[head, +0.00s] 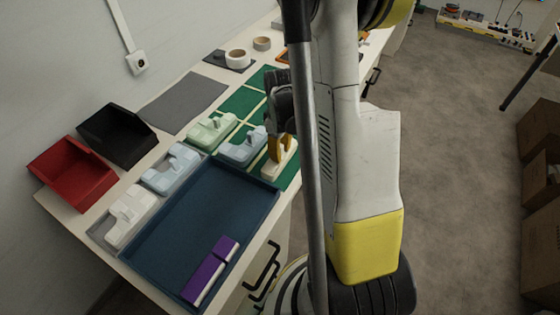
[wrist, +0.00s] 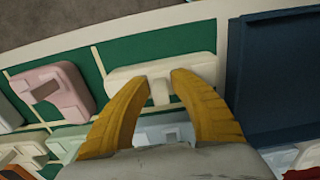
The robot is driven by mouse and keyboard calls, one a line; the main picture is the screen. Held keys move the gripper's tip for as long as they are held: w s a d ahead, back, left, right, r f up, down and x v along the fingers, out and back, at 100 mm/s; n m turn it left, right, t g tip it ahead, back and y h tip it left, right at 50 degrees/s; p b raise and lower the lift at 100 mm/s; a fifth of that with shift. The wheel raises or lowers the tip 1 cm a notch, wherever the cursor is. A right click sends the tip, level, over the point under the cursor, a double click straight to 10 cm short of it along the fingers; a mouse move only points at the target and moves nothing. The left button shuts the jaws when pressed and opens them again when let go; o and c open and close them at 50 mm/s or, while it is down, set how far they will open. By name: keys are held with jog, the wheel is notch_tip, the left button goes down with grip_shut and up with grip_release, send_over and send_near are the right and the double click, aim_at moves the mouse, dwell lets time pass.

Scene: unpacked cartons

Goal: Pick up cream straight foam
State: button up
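The cream straight foam (head: 283,163) lies on the green mat near the table's front edge, just right of the blue tray. In the wrist view it is a long pale bar (wrist: 203,66) with a short raised tab in its middle. My gripper (head: 279,147) points down at it from above. In the wrist view the yellow fingertips (wrist: 161,80) stand on either side of the tab, with a small gap between tab and fingers. The gripper is open. The foam appears to rest on the mat, and the fingers hide part of it.
The blue tray (head: 182,258) holds purple pieces (head: 210,270). Pale green (head: 212,131) and light blue (head: 243,146) foams stand close by. A pink foam (wrist: 62,88) shows in the wrist view. Red (head: 75,172) and black (head: 118,136) bins stand by the wall.

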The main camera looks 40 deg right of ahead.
aim_at(284, 154)
grip_shut()
jog(key=shift+r, duration=0.1)
jog(key=shift+r+p, duration=0.4)
jog(key=shift+r, duration=0.2)
jog(key=r, duration=0.1)
jog(key=r+p, duration=0.1)
jog(key=d+r+p, duration=0.1)
jog(key=r, duration=0.1)
jog(key=shift+s, duration=0.3)
jog(key=s+d+r+p, duration=0.3)
jog(key=s+d+r, duration=0.1)
jog(key=d, duration=0.5)
jog(key=shift+s+d+r, duration=0.25)
jog(key=shift+s+r, duration=0.05)
jog(key=shift+r, duration=0.6)
jog(key=shift+w+a, duration=0.1)
jog(key=shift+a, duration=0.05)
